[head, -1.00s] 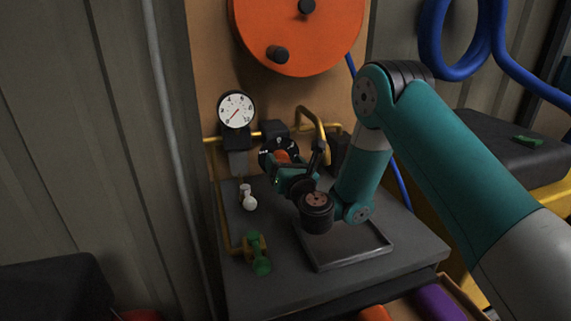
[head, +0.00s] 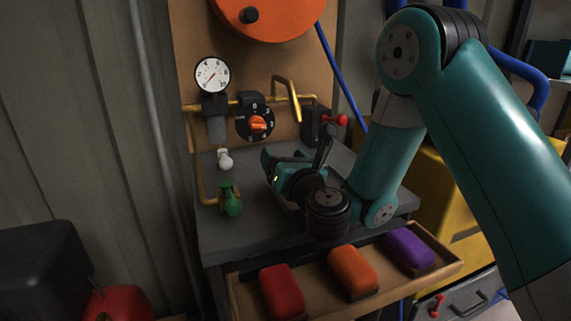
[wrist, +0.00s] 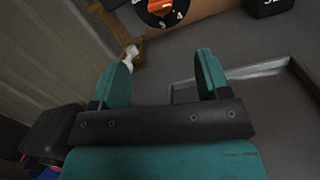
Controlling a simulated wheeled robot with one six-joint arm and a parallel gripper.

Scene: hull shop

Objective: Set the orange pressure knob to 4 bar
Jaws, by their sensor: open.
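The orange pressure knob (head: 258,123) sits on a round black dial (head: 243,130) with white numbers, on the pipework behind the bench. Its grip lies roughly level in the head view.
A white-handled valve (head: 225,160) and a green-handled valve (head: 230,200) stand left of my gripper. A tray (wrist: 285,68) lies on the bench. A wooden box (head: 240,302) with red, orange and purple blocks is in front.

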